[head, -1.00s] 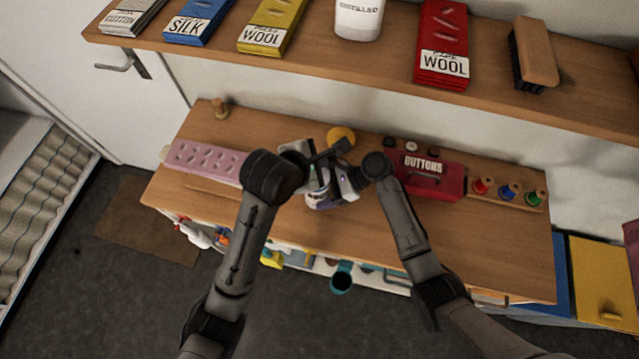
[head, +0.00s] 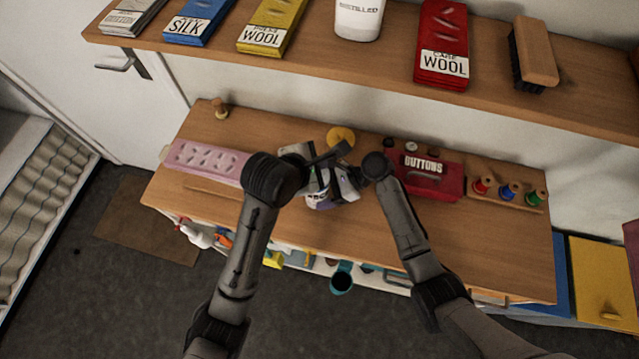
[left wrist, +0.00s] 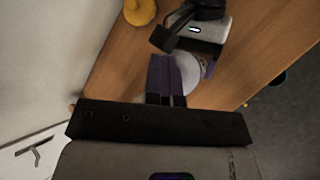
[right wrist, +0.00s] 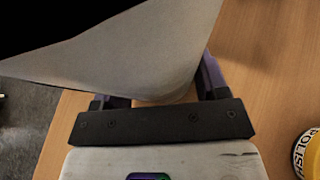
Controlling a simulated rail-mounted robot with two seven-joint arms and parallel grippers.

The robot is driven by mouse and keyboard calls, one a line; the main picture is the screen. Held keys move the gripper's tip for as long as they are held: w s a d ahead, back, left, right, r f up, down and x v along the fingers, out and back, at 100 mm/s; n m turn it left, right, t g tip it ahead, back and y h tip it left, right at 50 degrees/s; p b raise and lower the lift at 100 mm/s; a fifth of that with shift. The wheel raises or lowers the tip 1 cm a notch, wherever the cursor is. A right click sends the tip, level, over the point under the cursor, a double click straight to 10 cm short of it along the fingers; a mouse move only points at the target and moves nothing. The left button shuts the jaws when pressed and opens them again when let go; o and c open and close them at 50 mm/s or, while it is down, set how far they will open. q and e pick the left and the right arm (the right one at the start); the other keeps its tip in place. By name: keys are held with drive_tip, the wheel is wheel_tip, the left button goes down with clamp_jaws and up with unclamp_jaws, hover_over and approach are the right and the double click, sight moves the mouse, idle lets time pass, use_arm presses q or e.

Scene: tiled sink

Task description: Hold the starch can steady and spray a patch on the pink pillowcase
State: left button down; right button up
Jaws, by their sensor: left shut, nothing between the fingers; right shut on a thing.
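The pink pillowcase (head: 205,158) lies folded flat at the left end of the wooden bench. The starch can (head: 318,201), pale with a printed label, is held over the middle of the bench, partly hidden by my grippers. My right gripper (head: 328,186) is shut on it. In the right wrist view the can is a large pale body (right wrist: 150,62) between the fingers. My left gripper (head: 314,178) is shut and empty. In the left wrist view its purple fingertips (left wrist: 165,72) are together just beside the can's round grey end (left wrist: 193,72); I cannot tell whether they touch.
A red buttons box (head: 431,178) and a rack of thread spools (head: 508,191) stand on the right. A round yellow tin (head: 341,135) is behind my grippers; a polish tin (right wrist: 308,155) shows in the right wrist view. A shelf (head: 380,72) overhangs the back. The bench front is clear.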

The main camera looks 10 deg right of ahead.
use_arm(q)
drive_tip(key=shift+r, duration=3.3)
idle(0.4)
